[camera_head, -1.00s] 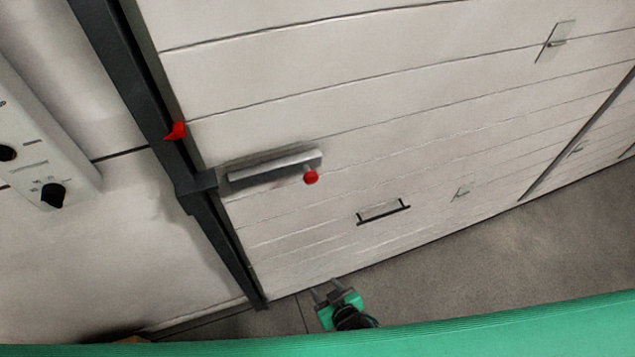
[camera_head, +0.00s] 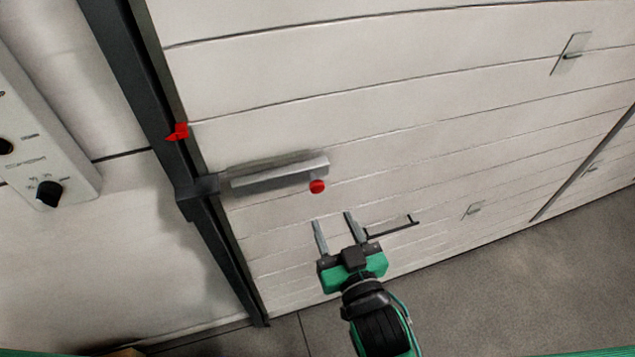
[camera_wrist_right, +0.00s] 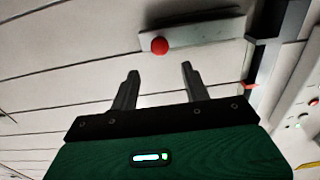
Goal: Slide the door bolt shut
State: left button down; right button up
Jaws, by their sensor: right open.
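The door bolt (camera_head: 280,173) is a grey bar mounted on the white panelled door (camera_head: 400,90), with a red round knob (camera_head: 317,186) near its right end. Its left end lies close to the dark bracket (camera_head: 197,192) on the door post. My right gripper (camera_head: 333,217) is open and empty, just below the knob and apart from it. In the right wrist view, the open fingers (camera_wrist_right: 159,74) point toward the red knob (camera_wrist_right: 159,45), with the bolt (camera_wrist_right: 200,33) behind it. My left gripper is not in view.
A dark door post (camera_head: 140,80) with a red marker (camera_head: 179,132) stands left of the door. A control box with black knobs (camera_head: 49,193) is on the wall at far left. A dark handle (camera_head: 392,231) is on the door right of my gripper. The floor (camera_head: 500,280) looks clear.

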aim_at(318, 189)
jog(key=p+x, duration=0.2)
jog(key=x, duration=0.8)
jog(key=shift+w+a+f, duration=0.1)
jog(key=shift+w+a, duration=0.05)
jog(key=shift+w, duration=0.25)
grip_shut()
jog(key=shift+w, duration=0.1)
